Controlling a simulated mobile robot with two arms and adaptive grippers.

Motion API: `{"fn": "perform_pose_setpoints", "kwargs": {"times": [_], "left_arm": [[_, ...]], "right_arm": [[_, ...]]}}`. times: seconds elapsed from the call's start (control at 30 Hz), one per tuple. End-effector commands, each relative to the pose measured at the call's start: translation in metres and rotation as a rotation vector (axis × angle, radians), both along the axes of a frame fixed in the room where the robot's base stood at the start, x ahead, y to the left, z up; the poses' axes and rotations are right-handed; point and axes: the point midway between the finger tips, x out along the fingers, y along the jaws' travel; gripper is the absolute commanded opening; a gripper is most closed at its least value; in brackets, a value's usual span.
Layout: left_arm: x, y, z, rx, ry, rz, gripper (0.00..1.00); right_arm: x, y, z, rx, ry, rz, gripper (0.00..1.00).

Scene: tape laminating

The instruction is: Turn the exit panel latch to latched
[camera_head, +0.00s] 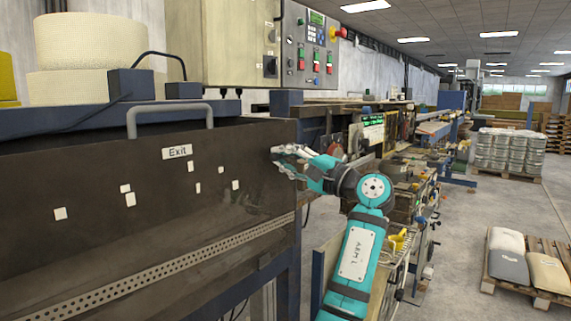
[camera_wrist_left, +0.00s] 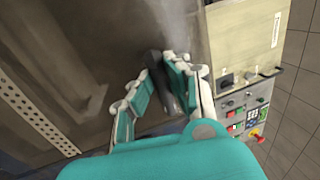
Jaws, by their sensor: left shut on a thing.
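The exit panel (camera_head: 95,175) is a large dark brown sheet with a white "Exit" label (camera_head: 177,152) and a grey bar handle on top. My left gripper (camera_head: 283,153) is at the upper right end of the panel. In the left wrist view my left gripper (camera_wrist_left: 158,82) is shut on the latch (camera_wrist_left: 156,66), a dark bar between the two teal fingers against the panel face. In the head view the gripper hides the latch. Whether the latch is turned to latched cannot be told. My right gripper is not in view.
A control box with buttons (camera_head: 315,50) stands above the panel's right end; it also shows in the wrist view (camera_wrist_left: 243,105). Large cream rolls (camera_head: 90,42) stand behind the panel. A perforated strip (camera_head: 150,265) runs below. Open floor lies to the right, with a loaded pallet (camera_head: 545,297).

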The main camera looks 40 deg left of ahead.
Motion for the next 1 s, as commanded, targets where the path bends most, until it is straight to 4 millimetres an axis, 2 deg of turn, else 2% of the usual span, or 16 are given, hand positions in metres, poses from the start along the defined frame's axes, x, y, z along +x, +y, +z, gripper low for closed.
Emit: {"fn": "perform_pose_setpoints", "kwargs": {"times": [0.6,0.63,0.8,1.0], "left_arm": [[0.0002,0.0003,-0.0023,0.003,-0.042,0.000,0.00],[0.0002,0.0003,-0.0023,0.003,-0.041,0.000,0.15],[0.0003,0.0003,-0.0022,0.003,-0.041,0.000,0.37],[0.0003,0.0001,-0.0020,0.003,-0.039,-0.001,0.38]], "right_arm": [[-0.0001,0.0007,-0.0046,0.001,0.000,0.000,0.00],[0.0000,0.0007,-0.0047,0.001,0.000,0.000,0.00],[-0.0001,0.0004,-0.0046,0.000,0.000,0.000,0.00],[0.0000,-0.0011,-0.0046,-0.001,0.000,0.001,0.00]]}}
